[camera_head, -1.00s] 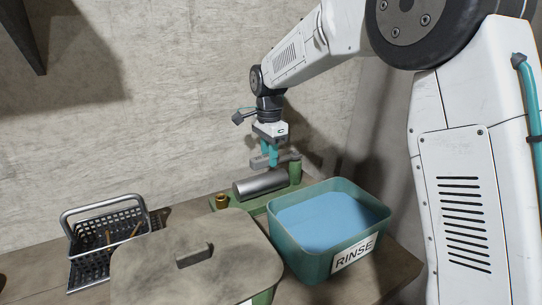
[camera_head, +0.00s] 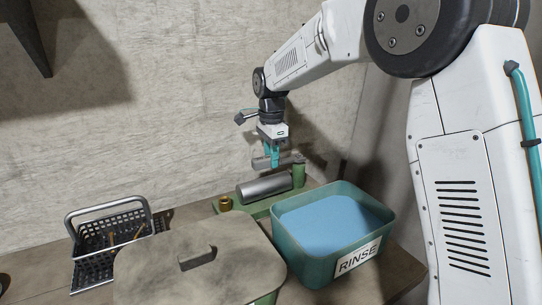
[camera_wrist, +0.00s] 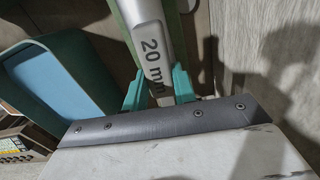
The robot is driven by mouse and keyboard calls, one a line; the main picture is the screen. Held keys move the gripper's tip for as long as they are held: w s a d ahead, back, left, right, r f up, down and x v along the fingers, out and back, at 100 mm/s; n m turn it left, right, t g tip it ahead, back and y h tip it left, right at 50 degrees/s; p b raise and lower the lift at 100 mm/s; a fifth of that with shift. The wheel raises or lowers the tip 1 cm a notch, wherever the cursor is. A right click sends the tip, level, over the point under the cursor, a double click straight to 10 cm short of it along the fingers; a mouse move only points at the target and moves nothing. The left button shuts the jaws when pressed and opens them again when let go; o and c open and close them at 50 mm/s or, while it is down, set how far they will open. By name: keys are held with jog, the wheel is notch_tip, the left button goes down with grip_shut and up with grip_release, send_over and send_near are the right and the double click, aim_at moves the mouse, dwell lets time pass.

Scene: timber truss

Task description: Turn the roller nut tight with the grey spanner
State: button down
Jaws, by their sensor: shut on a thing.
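My gripper (camera_head: 272,160) is shut on the grey spanner (camera_head: 260,163), above and behind the roller. In the wrist view the teal fingers (camera_wrist: 158,92) close on both sides of the spanner's shank (camera_wrist: 147,40), which is marked "20 mm". The spanner lies roughly level, with one end near the green post (camera_head: 299,175) at the roller's right. The grey metal roller (camera_head: 264,188) lies along a green stand. A small brass part (camera_head: 225,203) stands at the stand's left end. I cannot make out the roller nut or whether the spanner's jaw is around it.
A green bin labelled RINSE (camera_head: 358,256), holding blue liquid, stands right in front of the stand. A lidded container (camera_head: 225,276) is in front. A dark wire basket (camera_head: 112,236) is at the left. The concrete wall (camera_head: 170,130) is close behind.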

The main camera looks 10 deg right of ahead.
aim_at(255, 160)
jog(key=shift+a, duration=0.1)
jog(key=shift+s+a, duration=0.2)
jog(key=shift+a, duration=0.6)
jog(key=shift+s+a, duration=0.2)
jog(key=shift+a, duration=0.55)
jog(key=shift+s+a, duration=0.2)
jog(key=shift+a, duration=0.6)
jog(key=shift+r, duration=0.1)
jog(key=shift+r, duration=2.4)
jog(key=s+d+n, duration=0.3)
jog(key=s+n, duration=0.3)
jog(key=shift+s+d, duration=0.3)
jog(key=shift+d, duration=0.05)
